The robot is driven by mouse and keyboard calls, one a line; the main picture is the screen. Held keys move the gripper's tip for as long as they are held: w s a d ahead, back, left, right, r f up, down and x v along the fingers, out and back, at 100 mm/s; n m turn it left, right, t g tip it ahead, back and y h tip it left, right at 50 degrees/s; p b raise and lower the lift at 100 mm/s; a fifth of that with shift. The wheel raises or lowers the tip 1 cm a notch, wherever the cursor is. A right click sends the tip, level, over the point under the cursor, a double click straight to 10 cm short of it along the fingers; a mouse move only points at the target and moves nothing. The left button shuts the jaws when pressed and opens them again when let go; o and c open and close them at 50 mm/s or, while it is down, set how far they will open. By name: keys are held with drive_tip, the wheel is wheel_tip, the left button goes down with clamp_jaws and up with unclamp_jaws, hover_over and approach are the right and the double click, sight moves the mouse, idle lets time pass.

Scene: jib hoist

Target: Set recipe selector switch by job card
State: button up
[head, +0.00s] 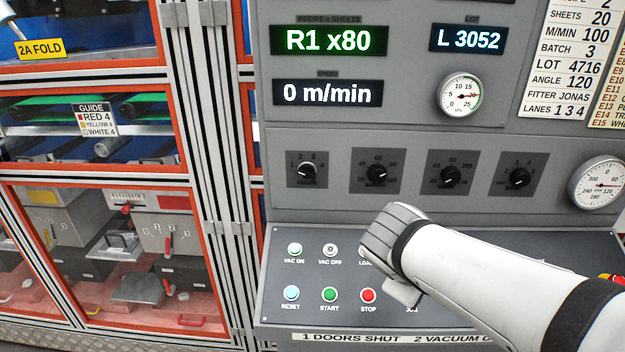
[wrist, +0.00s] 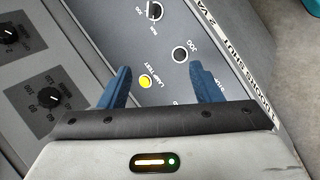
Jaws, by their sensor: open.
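The leftmost knob (head: 307,171) on the grey panel has a small numbered dial, with 1, 2, 3 and 4 around it; its pointer is too small to read surely.
Three more knobs stand to the right: one (head: 377,173), another (head: 447,176) and a last (head: 518,178). Buttons such as START (head: 330,294) and STOP (head: 368,295) lie below. The yellow LAMP TEST button (wrist: 146,82) shows between my fingers. Orange-framed doors (head: 90,180) stand left.

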drive_tip(key=w+a+r+n+t+h+b, duration=0.1)
drive_tip(key=w+a+n+t+h+b, duration=0.1)
drive_tip(key=w+n+t, duration=0.3)
drive_tip(key=n+t+y+b, duration=0.5)
drive_tip(key=n+t+y, duration=0.25)
drive_tip(key=n, duration=0.95)
approach(307, 173)
drive_tip(key=w, duration=0.2)
drive_tip(key=shift+h, duration=0.45)
drive_tip(key=w+p, duration=0.1)
drive_tip(key=w, duration=0.5)
drive_tip(key=shift+w+a+f, duration=0.1)
drive_tip(key=shift+w, duration=0.3)
